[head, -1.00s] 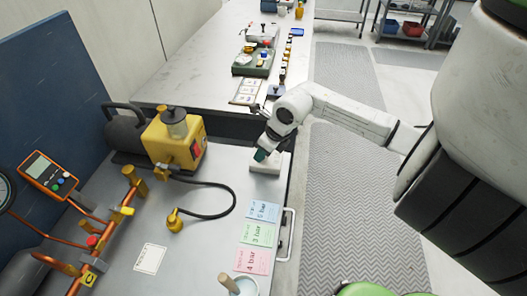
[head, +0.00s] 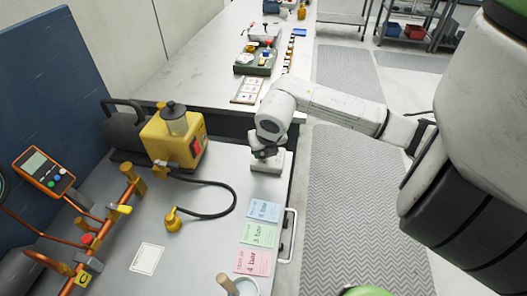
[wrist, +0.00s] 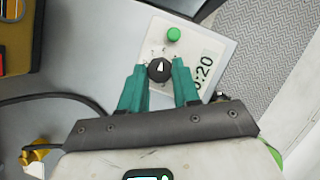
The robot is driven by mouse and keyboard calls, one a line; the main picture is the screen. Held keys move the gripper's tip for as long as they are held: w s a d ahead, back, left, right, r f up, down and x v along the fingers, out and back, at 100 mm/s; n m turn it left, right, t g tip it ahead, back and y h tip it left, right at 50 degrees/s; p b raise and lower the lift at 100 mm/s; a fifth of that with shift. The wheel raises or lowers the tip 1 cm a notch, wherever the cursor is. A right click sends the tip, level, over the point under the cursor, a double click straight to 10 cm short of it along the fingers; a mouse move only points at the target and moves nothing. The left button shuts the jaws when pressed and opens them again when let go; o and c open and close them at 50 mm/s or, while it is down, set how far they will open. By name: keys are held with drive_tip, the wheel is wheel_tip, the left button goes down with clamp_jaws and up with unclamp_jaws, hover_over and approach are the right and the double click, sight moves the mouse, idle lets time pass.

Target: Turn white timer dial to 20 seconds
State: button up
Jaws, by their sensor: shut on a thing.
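The white timer (head: 272,164) sits on the grey bench near its right edge in the head view. In the wrist view the timer (wrist: 152,48) shows a black round dial (wrist: 159,70) with a white pointer, a green button (wrist: 174,34) and a display (wrist: 203,72). The readout ends in "20"; its first part is hard to read beside a finger. My gripper (wrist: 160,74) has its teal fingers on either side of the dial and is shut on it. In the head view my wrist hides the dial.
A yellow pump (head: 174,140) with a black hose (head: 232,200) stands left of the timer. Blue, green and pink cards (head: 258,236) lie in front of it. A metal handle (head: 290,236) runs along the bench's right edge. Copper pipes (head: 112,222) stand at left.

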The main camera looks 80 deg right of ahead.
drive_tip(key=shift+r, duration=0.1)
idle(0.4)
drive_tip(key=o, duration=0.8)
drive_tip(key=shift+c, duration=0.2)
drive_tip(key=v, duration=1)
drive_tip(key=shift+a+r+b, duration=0.2)
drive_tip(key=shift+r+b, duration=0.1)
drive_tip(key=shift+b, duration=0.15)
drive_tip(key=shift+r, duration=0.1)
